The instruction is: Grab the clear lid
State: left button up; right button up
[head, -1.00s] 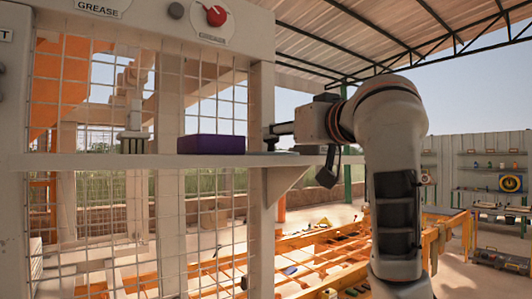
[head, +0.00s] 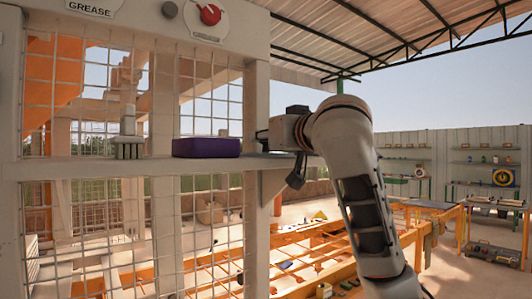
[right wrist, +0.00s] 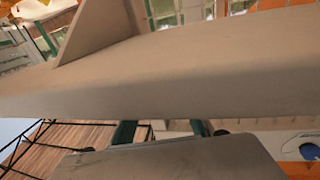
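I cannot clearly make out the clear lid in either view. My right gripper (head: 262,139) is small and dark in the head view, just above the right part of the long pale shelf (head: 100,169). It points left toward the purple block (head: 206,147), with a gap between them. Whether its fingers are apart or closed on something is too small to tell. In the right wrist view the shelf (right wrist: 180,70) runs across the middle, upside down, with a flat grey surface (right wrist: 170,162) below it in the picture. My left gripper is not in view.
A grey brush-like piece (head: 129,142) stands on the shelf left of the purple block. A wire mesh (head: 100,215) and posts lie behind the shelf. An orange-framed table (head: 310,255) is lower down behind. Open air surrounds my right arm on its right.

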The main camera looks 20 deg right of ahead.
grip_shut()
jog(key=shift+r, duration=0.15)
